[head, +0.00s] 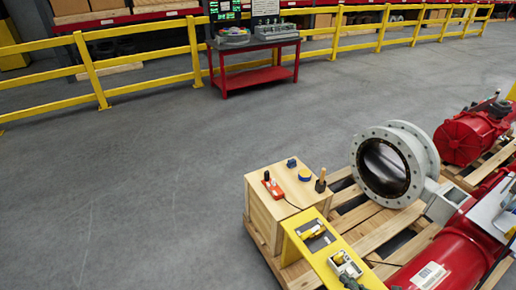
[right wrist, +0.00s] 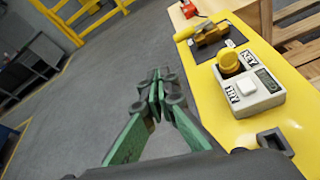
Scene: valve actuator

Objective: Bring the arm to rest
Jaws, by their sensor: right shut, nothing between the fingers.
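My right gripper (right wrist: 159,95) shows in the right wrist view, with green fingers and dark fingertips. The fingertips are together and nothing is between them. It is beside the left edge of the yellow panel (right wrist: 200,78), apart from the switch box as the picture shows it. The yellow panel (head: 312,262) is also at the bottom of the head view. The light grey switch box (right wrist: 262,95) on it has a yellow knob (right wrist: 230,63), a white button and the labels KEY and TRY. My left gripper is not in view.
A wooden box (head: 262,210) stands beside the panel on a pallet (head: 385,228). A flanged valve (head: 428,150) and red actuator parts (head: 440,262) are to its right. A red cart (head: 252,78) stands near the yellow railing (head: 140,90). The grey floor at left is clear.

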